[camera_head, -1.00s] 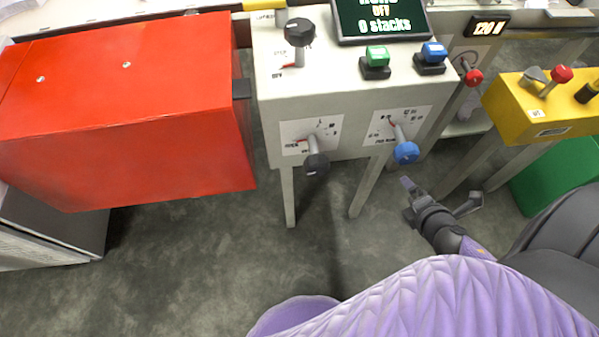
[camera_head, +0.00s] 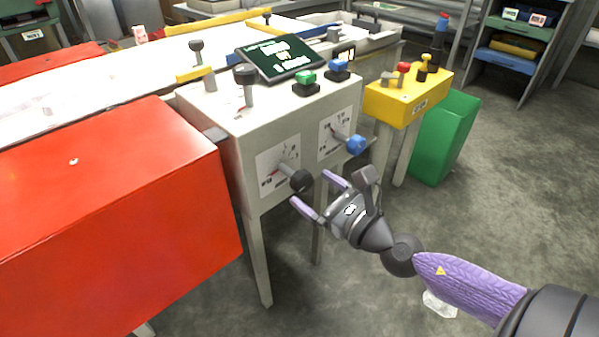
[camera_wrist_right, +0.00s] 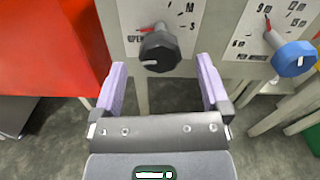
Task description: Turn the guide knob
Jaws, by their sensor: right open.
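A black knob (camera_head: 301,181) sticks out on a grey stem from the left dial plate on the front of the white machine (camera_head: 225,150). In the right wrist view the black knob (camera_wrist_right: 159,50) is centred ahead, by the markings OPEN, M and S. A blue knob (camera_head: 356,145) sits on the dial to its right; it also shows in the right wrist view (camera_wrist_right: 293,59). My right gripper (camera_head: 319,194) is open and empty, its purple fingers spread just short of the black knob, one toward each side. My left gripper is out of view.
A red box (camera_head: 110,200) stands close at the left. The machine's top carries a black knob (camera_head: 245,80), green button (camera_head: 306,78), blue button (camera_head: 339,67) and screen (camera_head: 282,58). A yellow box (camera_head: 408,98) and green bin (camera_head: 445,140) stand at the right.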

